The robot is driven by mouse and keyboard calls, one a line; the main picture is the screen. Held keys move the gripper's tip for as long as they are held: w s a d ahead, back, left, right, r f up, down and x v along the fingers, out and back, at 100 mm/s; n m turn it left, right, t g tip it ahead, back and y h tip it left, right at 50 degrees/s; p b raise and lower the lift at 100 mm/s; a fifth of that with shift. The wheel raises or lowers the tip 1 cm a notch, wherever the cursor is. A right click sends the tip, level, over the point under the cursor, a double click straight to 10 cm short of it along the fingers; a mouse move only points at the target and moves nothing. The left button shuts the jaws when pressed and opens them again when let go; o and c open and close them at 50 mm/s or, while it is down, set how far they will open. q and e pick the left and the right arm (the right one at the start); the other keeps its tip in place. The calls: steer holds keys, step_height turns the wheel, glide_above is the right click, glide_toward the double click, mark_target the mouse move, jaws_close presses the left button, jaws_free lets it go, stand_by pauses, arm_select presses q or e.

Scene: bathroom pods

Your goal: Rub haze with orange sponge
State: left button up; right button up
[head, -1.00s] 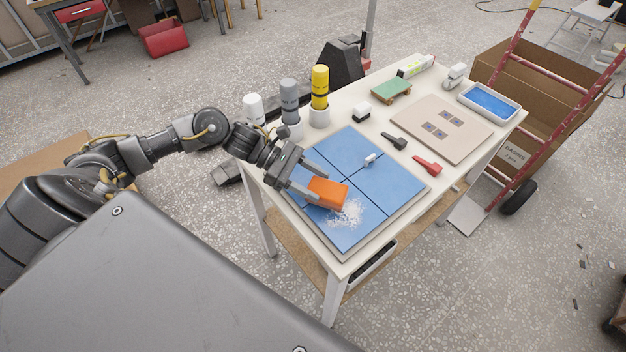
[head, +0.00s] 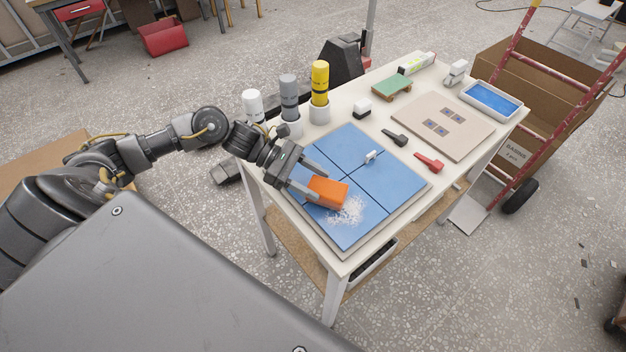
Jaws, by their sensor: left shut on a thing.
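The orange sponge (head: 328,191) is a small orange block over the near part of the blue tiled panel (head: 372,163). My left gripper (head: 318,187) is shut on the sponge, with a finger on each side of it. The haze (head: 348,211) is a white speckled patch on the near blue tile, just in front of and right of the sponge. The sponge hides part of the tile, and I cannot tell whether it touches the tile. My right gripper is not in view.
Black (head: 394,137) and red (head: 429,162) tools, a beige board (head: 442,126), a blue-filled tray (head: 491,98), a green-topped float (head: 391,88) and bottles (head: 320,84) share the table. A red hand truck (head: 520,125) stands right.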

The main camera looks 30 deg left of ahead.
mark_target(323, 193)
arm_select(q)
steer(key=shift+f+b, duration=0.45)
steer(key=shift+b, duration=0.15)
steer(key=shift+d, duration=0.1)
steer(key=shift+s+d+b, duration=0.3)
steer(key=shift+d, duration=0.55)
steer(key=shift+s+d+b, duration=0.25)
steer(key=shift+s+d, duration=0.05)
steer(key=shift+d, duration=0.55)
steer(key=shift+s+d+f+b, duration=0.1)
steer(key=shift+s+d+b, duration=0.2)
steer(key=shift+d, duration=0.4)
steer(key=shift+s+d+f+b, duration=0.1)
steer(key=shift+s+d+b, duration=0.2)
steer(key=shift+d, duration=0.35)
steer(key=shift+s+d, duration=0.15)
steer(key=shift+d, duration=0.3)
steer(key=shift+d, duration=0.1)
steer(key=shift+s+d+b, duration=0.15)
steer(key=shift+d+b, duration=0.15)
steer(key=shift+b, duration=0.05)
steer(key=shift+s+d+r+b, duration=0.1)
steer(key=shift+s+d+b, duration=0.15)
steer(key=shift+d, duration=0.45)
steer(key=shift+s+d+b, duration=0.1)
steer(key=shift+s+d, duration=0.1)
steer(key=shift+d, duration=0.5)
